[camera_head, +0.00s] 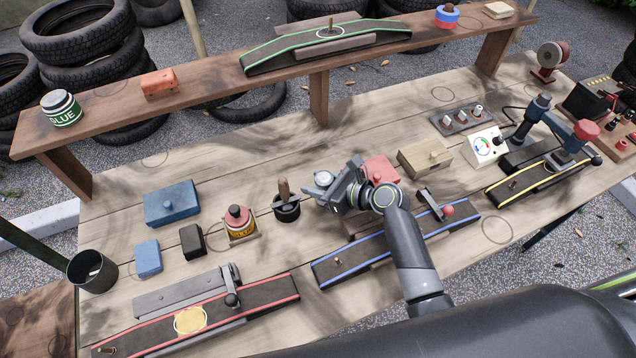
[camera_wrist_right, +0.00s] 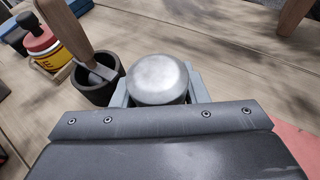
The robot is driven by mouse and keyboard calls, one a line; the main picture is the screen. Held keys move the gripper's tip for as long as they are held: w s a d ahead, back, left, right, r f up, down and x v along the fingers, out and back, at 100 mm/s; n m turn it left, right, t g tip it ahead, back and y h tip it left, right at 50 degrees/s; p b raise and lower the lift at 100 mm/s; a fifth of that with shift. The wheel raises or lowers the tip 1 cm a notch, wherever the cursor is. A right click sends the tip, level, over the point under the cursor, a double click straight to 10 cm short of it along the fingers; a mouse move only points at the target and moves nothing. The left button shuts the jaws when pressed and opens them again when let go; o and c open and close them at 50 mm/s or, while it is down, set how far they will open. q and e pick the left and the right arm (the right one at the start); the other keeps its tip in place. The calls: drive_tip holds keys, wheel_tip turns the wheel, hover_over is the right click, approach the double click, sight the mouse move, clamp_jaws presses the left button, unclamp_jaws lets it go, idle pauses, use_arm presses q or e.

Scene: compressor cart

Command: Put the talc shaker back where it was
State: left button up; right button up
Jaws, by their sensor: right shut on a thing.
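The talc shaker, with a pale silvery domed top, shows in the head view (camera_head: 323,177) and, closer, in the right wrist view (camera_wrist_right: 158,78). My right gripper (camera_head: 322,190) is shut around it, with one finger on each side; the fingers also show in the wrist view (camera_wrist_right: 160,92). The shaker's lower part is hidden by the gripper, so I cannot tell whether it touches the bench. It stands just right of a dark pot with a wooden-handled brush (camera_head: 286,206). My left gripper is not in view.
A yellow tin with a red top (camera_head: 239,221) stands left of the pot. A red block (camera_head: 379,169) and a wooden box (camera_head: 424,157) lie to the right. Tire strips with blue (camera_head: 345,259) and red edges lie in front. The bench behind the gripper is mostly clear, below the raised shelf (camera_head: 215,80).

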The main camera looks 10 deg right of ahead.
drive_tip(key=shift+f, duration=0.15)
drive_tip(key=o, duration=0.8)
drive_tip(key=shift+c, duration=0.2)
drive_tip(key=shift+r, duration=0.25)
drive_tip(key=v, duration=1.2)
drive_tip(key=shift+f, duration=0.2)
